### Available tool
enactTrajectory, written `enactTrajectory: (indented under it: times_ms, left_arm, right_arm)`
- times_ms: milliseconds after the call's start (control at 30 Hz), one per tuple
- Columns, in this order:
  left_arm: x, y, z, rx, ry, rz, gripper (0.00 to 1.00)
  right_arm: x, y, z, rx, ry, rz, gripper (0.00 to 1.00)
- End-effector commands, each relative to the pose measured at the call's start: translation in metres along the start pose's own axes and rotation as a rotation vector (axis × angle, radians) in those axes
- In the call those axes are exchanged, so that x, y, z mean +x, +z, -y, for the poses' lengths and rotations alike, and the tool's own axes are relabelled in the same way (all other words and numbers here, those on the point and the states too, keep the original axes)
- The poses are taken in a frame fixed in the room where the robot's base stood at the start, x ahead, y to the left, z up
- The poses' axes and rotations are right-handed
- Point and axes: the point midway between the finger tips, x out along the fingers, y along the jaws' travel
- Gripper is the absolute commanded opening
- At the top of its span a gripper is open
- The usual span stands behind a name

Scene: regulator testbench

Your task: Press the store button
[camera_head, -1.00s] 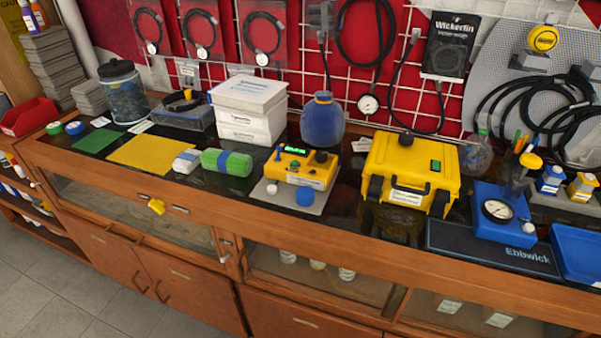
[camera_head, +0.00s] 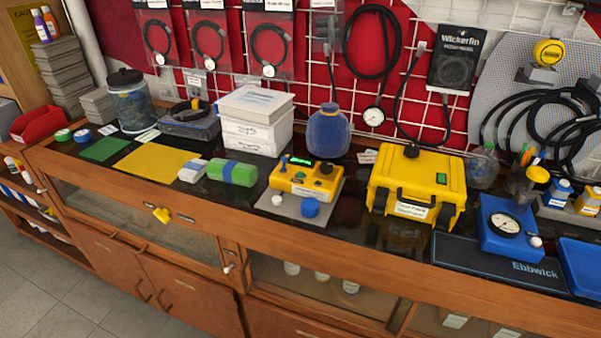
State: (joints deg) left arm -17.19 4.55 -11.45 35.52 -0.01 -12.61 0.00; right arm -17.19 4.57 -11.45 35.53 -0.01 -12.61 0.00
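A small yellow tester box (camera_head: 300,184) sits on a grey plate (camera_head: 291,211) on the dark counter, near the middle of the view. Its top has a lit green display, a black knob and small controls. A white knob and a blue round knob (camera_head: 310,207) are at the plate's front. Labels are too small to read, so I cannot tell which control is the store button. Neither of my grippers is in view.
Right of the tester stands a yellow case (camera_head: 414,187), then a blue gauge unit (camera_head: 505,225). A green cylinder (camera_head: 234,172) lies left, white boxes (camera_head: 257,120) and a blue jug (camera_head: 327,132) behind. Hoses hang on the wall grid. The counter's front edge is wooden.

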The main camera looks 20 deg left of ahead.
Motion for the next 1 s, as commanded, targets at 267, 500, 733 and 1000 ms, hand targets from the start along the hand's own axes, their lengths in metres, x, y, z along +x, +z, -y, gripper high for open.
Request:
enactTrajectory:
  times_ms: [267,500,733,1000]
  left_arm:
    - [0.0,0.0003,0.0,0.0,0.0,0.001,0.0]
    - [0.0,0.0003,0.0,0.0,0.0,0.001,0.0]
    - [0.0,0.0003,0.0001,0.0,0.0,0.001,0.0]
    - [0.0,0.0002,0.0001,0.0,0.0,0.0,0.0]
  right_arm:
    - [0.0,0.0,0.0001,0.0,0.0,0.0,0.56]
    - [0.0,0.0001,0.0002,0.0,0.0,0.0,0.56]
    - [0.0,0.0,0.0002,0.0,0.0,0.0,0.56]
    - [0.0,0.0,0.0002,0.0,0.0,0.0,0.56]
